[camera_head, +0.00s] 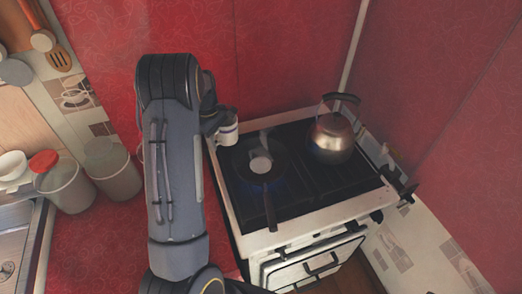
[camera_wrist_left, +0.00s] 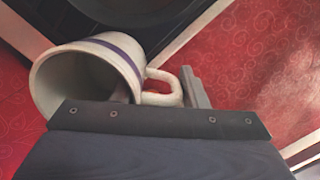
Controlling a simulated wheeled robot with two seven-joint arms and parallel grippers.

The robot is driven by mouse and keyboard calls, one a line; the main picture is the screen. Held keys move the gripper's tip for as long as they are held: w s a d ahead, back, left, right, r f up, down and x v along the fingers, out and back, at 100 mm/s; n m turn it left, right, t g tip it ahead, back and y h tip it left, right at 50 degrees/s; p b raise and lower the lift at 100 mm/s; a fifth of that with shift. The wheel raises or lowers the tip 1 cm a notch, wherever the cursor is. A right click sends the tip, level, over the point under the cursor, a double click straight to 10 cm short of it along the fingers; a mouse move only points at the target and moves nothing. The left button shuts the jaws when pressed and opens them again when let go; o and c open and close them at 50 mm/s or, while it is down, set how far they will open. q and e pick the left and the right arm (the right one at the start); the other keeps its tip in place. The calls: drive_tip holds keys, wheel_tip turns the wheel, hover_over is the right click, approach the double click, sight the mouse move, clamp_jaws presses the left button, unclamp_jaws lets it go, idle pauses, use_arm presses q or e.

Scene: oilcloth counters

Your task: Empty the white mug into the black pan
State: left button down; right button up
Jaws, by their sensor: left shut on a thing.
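The white mug (camera_head: 228,133) has a dark blue band and is at the stove's back left corner, left of the pan. My left gripper (camera_head: 216,118) is shut on it. In the left wrist view the mug (camera_wrist_left: 88,72) shows its open mouth, and my left gripper (camera_wrist_left: 158,94) has its fingers at the handle. The part of the mug's inside that shows is pale; I cannot tell what it holds. The black pan (camera_head: 283,165) sits on the left of the stove, handle toward the front. A pale round patch shows in it. My right gripper is not in view.
A metal kettle (camera_head: 331,138) stands on the stove (camera_head: 335,199) right of the pan. Bluish glow shows around the pan's underside. Grey canisters (camera_head: 113,170) stand left of my arm, by the red wall (camera_head: 290,50).

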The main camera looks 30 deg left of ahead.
use_arm(q)
drive_tip(key=shift+d+r+y, duration=0.2)
drive_tip(key=shift+d+y, duration=0.4)
drive_tip(key=shift+y, duration=0.3)
drive_tip(key=shift+d+r+y, duration=0.2)
drive_tip(key=shift+d+y, duration=0.4)
drive_tip(key=shift+y, duration=0.3)
drive_tip(key=shift+s+d+t+y+b, duration=0.1)
drive_tip(key=shift+d+y+b, duration=0.4)
drive_tip(key=shift+y, duration=0.75)
drive_tip(key=shift+d+t+y+b, duration=0.1)
drive_tip(key=shift+d+y+b, duration=0.4)
drive_tip(key=shift+y, duration=0.7)
drive_tip(key=shift+s+d+t+y+b, duration=0.1)
drive_tip(key=shift+d+y+b, duration=0.35)
drive_tip(key=shift+y, duration=0.8)
drive_tip(key=shift+f+y+b, duration=0.3)
drive_tip(key=shift+y+b, duration=0.3)
drive_tip(key=shift+b, duration=0.2)
drive_tip(key=shift+r+y, duration=0.2)
drive_tip(key=shift+y, duration=0.3)
drive_tip(key=shift+d+r+y+b, duration=0.1)
drive_tip(key=shift+r+y+b, duration=0.15)
drive_tip(key=shift+y, duration=0.25)
drive_tip(key=shift+d+r+y, duration=0.2)
drive_tip(key=shift+d+y, duration=0.25)
drive_tip(key=shift+d, duration=0.05)
drive_tip(key=shift+d+r+y, duration=0.15)
drive_tip(key=shift+d+y, duration=0.3)
